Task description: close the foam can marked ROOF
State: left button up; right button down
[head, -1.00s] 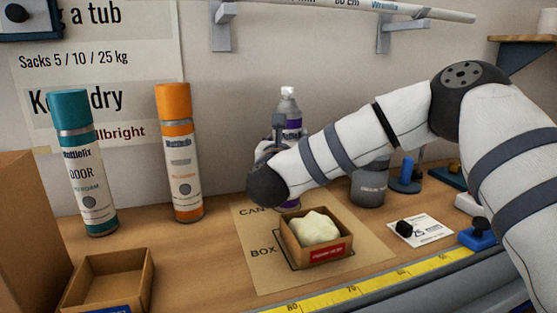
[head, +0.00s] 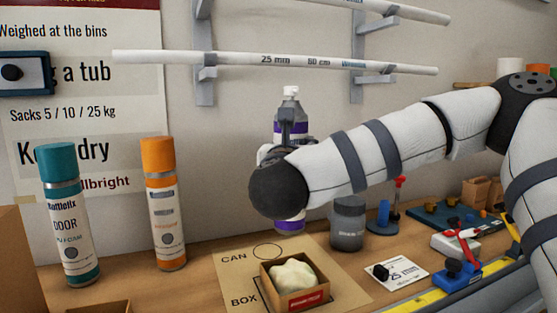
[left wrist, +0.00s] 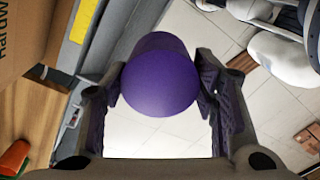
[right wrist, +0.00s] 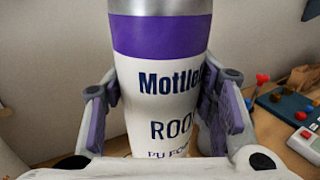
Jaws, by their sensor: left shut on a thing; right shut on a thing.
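The foam can marked ROOF (right wrist: 160,95) is white with a purple band, and its lettering fills the right wrist view. My right gripper (right wrist: 155,115) is shut around its body. In the head view the can (head: 291,104) is upright and uncapped, with a white nozzle on a silver dome. My right wrist hides its middle; its purple base shows below and looks raised off the sheet. A purple cap (left wrist: 160,75) is held in my left gripper (left wrist: 160,95), which is shut on it over the floor. The left gripper is outside the head view.
A sheet (head: 240,283) with an empty CAN circle holds a box (head: 305,301) with a pale lump. A teal can (head: 70,225) and an orange-capped can (head: 164,215) stand left. A grey jar (head: 347,226) stands right. Pipes on brackets (head: 205,80) hang above.

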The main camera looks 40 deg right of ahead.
aim_at(302, 142)
jog(key=s, duration=0.1)
jog(key=s+r, duration=0.2)
jog(key=shift+s+a, duration=0.15)
jog(key=shift+s, duration=0.25)
jog(key=shift+f, duration=0.1)
jog(key=shift+a+f, duration=0.1)
